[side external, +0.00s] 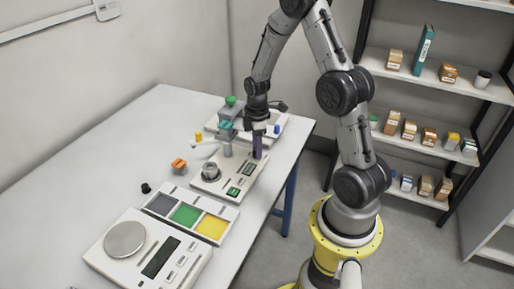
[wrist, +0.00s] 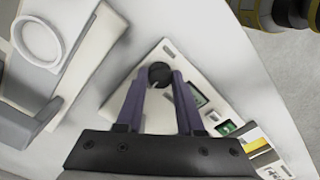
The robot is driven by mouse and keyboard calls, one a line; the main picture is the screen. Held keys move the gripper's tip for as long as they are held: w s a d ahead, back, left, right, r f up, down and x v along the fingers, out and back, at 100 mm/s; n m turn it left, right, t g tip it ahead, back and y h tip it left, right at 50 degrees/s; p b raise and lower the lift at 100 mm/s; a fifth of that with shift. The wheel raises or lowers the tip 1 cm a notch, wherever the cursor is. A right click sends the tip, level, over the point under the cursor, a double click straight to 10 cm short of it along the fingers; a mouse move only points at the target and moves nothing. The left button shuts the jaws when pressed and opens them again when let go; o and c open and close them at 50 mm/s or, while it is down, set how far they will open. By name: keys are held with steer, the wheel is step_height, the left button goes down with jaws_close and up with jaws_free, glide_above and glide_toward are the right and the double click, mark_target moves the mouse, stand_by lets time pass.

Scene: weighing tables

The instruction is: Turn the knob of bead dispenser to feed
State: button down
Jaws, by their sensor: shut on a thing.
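The bead dispenser appears to be the white unit (side external: 207,184) with a small display and a green button, at the middle of the table in the side view. Its white panel (wrist: 128,92) also shows in the wrist view. A dark round knob (wrist: 159,72) stands on this panel. My gripper (wrist: 160,80) points down over it, with its two purple fingers closed on the knob from either side. In the side view my gripper (side external: 258,152) is at the unit's far right end, and the knob is hidden there by the fingers.
A grey cup (side external: 211,171) and a teal-topped column (side external: 226,138) stand close by my gripper. A tray with grey, green and yellow sections (side external: 186,214) and a scale (side external: 125,240) lie nearer the camera. The table's left side (side external: 110,155) is clear.

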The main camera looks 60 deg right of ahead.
steer(key=shift+m, duration=0.4)
steer(key=m, duration=0.3)
steer(key=shift+m, duration=0.3)
steer(key=m, duration=0.9)
steer(key=shift+m, duration=2.3)
steer(key=c, duration=0.5)
jaws_free()
steer(key=shift+r, duration=0.15)
